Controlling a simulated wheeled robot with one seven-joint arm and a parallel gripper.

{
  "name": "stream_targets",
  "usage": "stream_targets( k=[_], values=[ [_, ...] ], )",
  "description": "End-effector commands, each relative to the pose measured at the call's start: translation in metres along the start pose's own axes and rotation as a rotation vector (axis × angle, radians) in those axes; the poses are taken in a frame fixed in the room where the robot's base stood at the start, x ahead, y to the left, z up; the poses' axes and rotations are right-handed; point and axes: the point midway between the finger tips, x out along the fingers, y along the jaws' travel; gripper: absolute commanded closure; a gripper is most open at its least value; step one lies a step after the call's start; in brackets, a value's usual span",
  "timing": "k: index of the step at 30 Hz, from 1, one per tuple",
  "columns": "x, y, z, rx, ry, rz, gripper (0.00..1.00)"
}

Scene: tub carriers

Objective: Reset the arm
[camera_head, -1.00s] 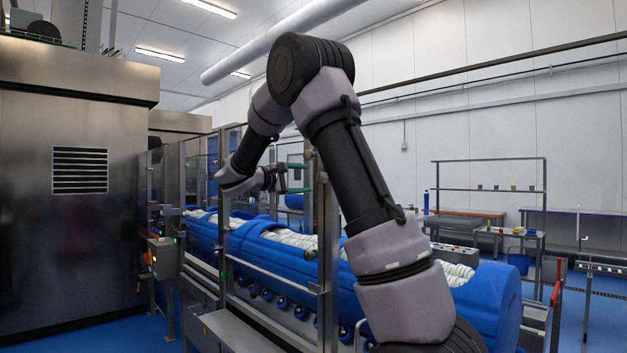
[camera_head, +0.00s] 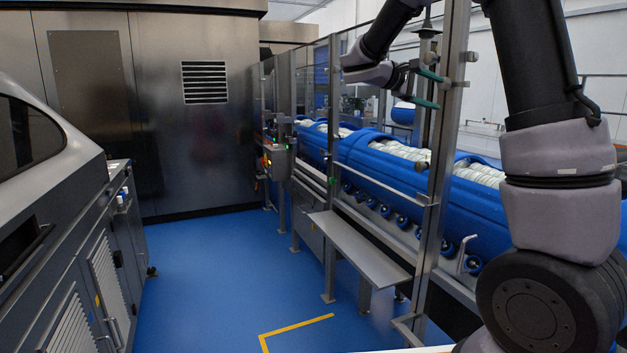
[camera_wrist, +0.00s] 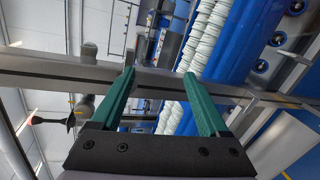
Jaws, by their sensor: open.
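My gripper (camera_head: 429,88) is in the upper right of the head view, with its two green fingers apart and nothing between them. It is close to the upright metal post (camera_head: 447,130) of the guard frame, above the row of blue tubs. In the wrist view my gripper (camera_wrist: 158,73) shows both fingers spread, and a metal rail (camera_wrist: 60,67) crosses just beyond the fingertips. I cannot tell whether they touch it. My arm rises at the right side of the head view and bends back over toward the guard frame.
Blue tubs (camera_head: 388,175) filled with white rolled items stand on a roller line behind the guard. A metal shelf (camera_head: 355,248) juts out in front. A grey machine (camera_head: 60,190) stands at left, and a steel cabinet (camera_head: 205,130) behind. The blue floor (camera_head: 225,260) between is clear.

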Motion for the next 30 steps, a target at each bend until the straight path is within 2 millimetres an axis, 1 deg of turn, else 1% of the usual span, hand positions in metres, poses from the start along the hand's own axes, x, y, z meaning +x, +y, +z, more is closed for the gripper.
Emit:
stream_targets(
  k=[1, 3, 5, 6, 8, 9, 11, 12, 14, 16, 18, 21, 25, 27, 30],
  values=[
    [0.008, -0.009, 0.027, 0.040, -0.001, -0.105, 0.22],
    [0.011, -0.031, 0.060, 0.101, 0.007, -0.268, 0.22],
    [0.008, -0.051, 0.085, 0.161, 0.018, -0.406, 0.22],
    [0.002, -0.064, 0.100, 0.205, 0.029, -0.493, 0.22],
    [-0.008, -0.082, 0.121, 0.278, 0.047, -0.619, 0.22],
    [-0.018, -0.093, 0.134, 0.329, 0.062, -0.700, 0.22],
    [-0.034, -0.109, 0.151, 0.413, 0.083, -0.819, 0.22],
    [-0.047, -0.118, 0.161, 0.471, 0.101, -0.893, 0.22],
    [-0.066, -0.130, 0.174, 0.566, 0.126, -0.999, 0.22],
    [-0.090, -0.141, 0.186, 0.679, 0.158, -1.113, 0.22],
    [-0.112, -0.148, 0.196, 0.791, 0.187, -1.211, 0.22],
    [-0.137, -0.155, 0.204, 0.932, 0.223, -1.319, 0.22],
    [-0.157, -0.158, 0.210, 1.056, 0.252, -1.403, 0.22],
    [-0.162, -0.158, 0.211, 1.092, 0.261, -1.426, 0.22],
    [-0.165, -0.159, 0.211, 1.108, 0.263, -1.438, 0.22]
  ],
)
